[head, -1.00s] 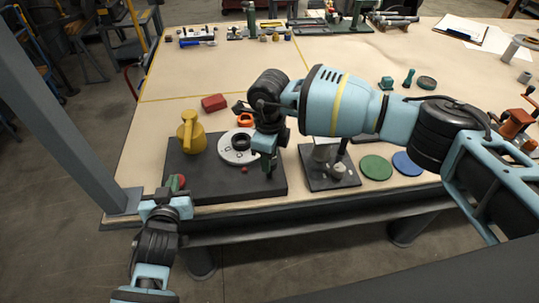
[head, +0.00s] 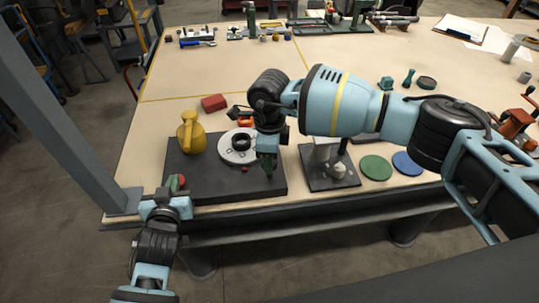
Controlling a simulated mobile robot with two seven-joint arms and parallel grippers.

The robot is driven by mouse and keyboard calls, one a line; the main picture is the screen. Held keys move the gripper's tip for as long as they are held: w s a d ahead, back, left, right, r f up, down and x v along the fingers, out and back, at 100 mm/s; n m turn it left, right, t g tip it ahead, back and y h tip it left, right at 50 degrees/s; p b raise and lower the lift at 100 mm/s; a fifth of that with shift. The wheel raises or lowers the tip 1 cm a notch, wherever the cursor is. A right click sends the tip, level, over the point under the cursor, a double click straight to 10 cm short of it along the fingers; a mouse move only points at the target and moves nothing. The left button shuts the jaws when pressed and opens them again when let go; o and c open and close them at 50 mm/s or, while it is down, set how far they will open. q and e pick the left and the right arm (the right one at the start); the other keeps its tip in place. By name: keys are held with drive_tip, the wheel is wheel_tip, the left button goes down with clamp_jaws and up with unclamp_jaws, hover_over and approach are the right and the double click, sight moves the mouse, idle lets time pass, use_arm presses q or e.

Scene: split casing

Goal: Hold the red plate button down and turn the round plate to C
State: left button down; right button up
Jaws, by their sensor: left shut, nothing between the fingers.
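The round plate (head: 233,155) is a pale disc with a dark hub (head: 241,142), lying on the dark base (head: 215,182). Its letters are too small to read. A small red knob (head: 244,169) sits in front of it. A larger red button (head: 178,181) is at the base's front left. I cannot tell for certain which is the plate button. My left gripper (head: 175,191) is shut and empty, at the larger button; contact is unclear. My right gripper (head: 268,171) points down just right of the round plate, partly covering its right side. Its finger opening cannot be made out.
A red block (head: 214,102) and an orange part (head: 246,122) lie behind. Right of the base are a second dark stand (head: 328,181), a green disc (head: 376,167) and a blue disc (head: 407,164).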

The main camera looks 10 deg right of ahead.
use_arm(q)
drive_tip(key=shift+s+f, duration=0.1)
drive_tip(key=shift+f, duration=0.3)
use_arm(e)
drive_tip(key=o, duration=0.4)
wheel_tip(320, 180, up, 12)
drive_tip(key=shift+f, duration=0.1)
use_arm(q)
drive_tip(key=shift+r, duration=0.3)
wheel_tip(320, 180, up, 5)
drive_tip(key=p, duration=0.3)
drive_tip(key=v, duration=0.9)
drive_tip(key=shift+s+f+b, duration=0.25)
drive_tip(key=shift+s+b, duration=0.1)
drive_tip(key=shift+s, duration=0.05)
use_arm(e)
drive_tip(key=shift+t, duration=0.5)
drive_tip(key=shift+s+d+r, duration=0.1)
drive_tip(key=shift+s+r, duration=0.15)
drive_tip(key=shift+r, duration=1)
drive_tip(key=shift+s+d+r, duration=0.1)
drive_tip(key=shift+s+r, duration=0.15)
drive_tip(key=shift+r, duration=1)
drive_tip(key=shift+s+r, duration=0.25)
drive_tip(key=shift+r, duration=1)
